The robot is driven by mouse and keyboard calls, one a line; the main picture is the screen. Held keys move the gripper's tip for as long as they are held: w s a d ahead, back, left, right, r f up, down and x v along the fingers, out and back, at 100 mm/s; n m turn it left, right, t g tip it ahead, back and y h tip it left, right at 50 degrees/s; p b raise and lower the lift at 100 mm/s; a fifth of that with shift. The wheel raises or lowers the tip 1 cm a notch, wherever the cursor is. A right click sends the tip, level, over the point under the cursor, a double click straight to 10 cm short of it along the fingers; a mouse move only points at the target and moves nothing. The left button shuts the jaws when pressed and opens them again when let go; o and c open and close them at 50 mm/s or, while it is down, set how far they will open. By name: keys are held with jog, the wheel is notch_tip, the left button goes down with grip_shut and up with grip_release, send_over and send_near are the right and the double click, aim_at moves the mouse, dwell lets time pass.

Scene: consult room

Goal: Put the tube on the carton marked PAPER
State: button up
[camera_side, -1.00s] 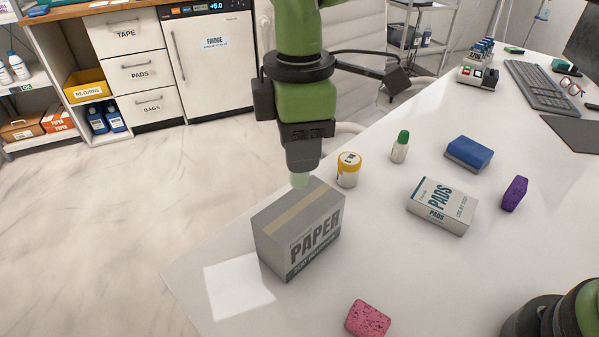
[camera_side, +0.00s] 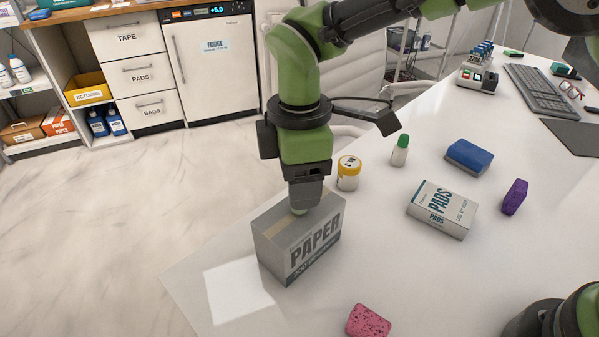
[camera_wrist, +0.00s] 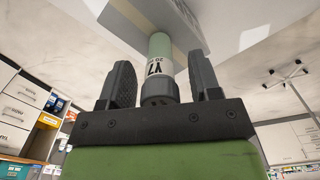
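The tube (camera_wrist: 160,48) has a pale green body, a white label with dark print and a dark cap. Only its pale end (camera_side: 299,211) shows in the side view, at the top of the grey carton marked PAPER (camera_side: 316,244). It looks upright with that end on or just at the carton's top (camera_wrist: 128,17); I cannot tell whether it touches. My gripper (camera_side: 304,204) points down over the carton. In the wrist view my gripper (camera_wrist: 160,62) has its fingers on either side of the tube, with a visible gap on each side.
A PADS box (camera_side: 441,209), a blue block (camera_side: 469,155) and a purple sponge (camera_side: 514,197) lie to the right. A pink sponge (camera_side: 368,321) lies in front. The table between is clear.

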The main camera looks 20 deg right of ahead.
notch_tip(320, 180, up, 12)
jog(key=shift+r, duration=0.2)
dwell(0.4)
jog(key=s+d+r+m+t+y, duration=0.1)
jog(key=s+d+r+m, duration=0.25)
jog(key=d, duration=0.25)
jog(key=s+d+r+m+t, duration=0.2)
jog(key=s+d+r+m, duration=0.15)
jog(key=d+m, duration=0.2)
jog(key=s+d+r+m+t+y, duration=0.1)
jog(key=s+d+r+m, duration=0.1)
jog(key=s+d+m, duration=0.3)
jog(key=s+d+f+m+t, duration=0.3)
jog(key=s+d+f+m, duration=0.1)
jog(key=s+d+m, duration=0.1)
jog(key=shift+s+f+m, duration=0.15)
jog(key=shift+s+m, duration=0.35)
jog(key=shift+s, duration=0.3)
